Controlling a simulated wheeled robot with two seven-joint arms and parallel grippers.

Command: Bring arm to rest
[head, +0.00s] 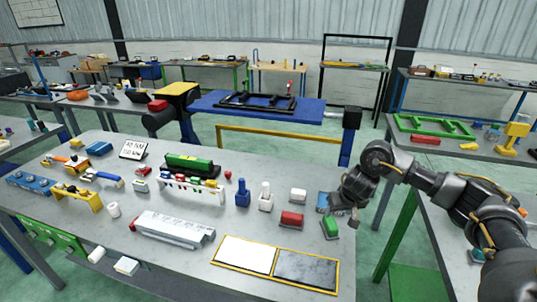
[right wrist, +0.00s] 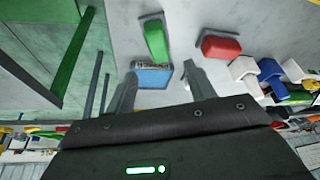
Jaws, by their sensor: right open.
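My right arm (head: 425,180) reaches in from the right in the head view. Its gripper (head: 340,212) hangs over the right edge of the grey worktable (head: 190,255). In the right wrist view the gripper (right wrist: 160,85) is open, with nothing held between its fingers. Beyond the fingertips are a blue block (right wrist: 152,77) and a green block (right wrist: 155,40); the green block also shows in the head view (head: 330,229). A red block (right wrist: 220,47) lies to one side. My left gripper does not show in either view.
A yellow-framed black and white mat (head: 275,263) lies at the table's front. A blue stand with a black chassis frame (head: 255,102) is behind. Another bench with a green frame (head: 435,126) stands right.

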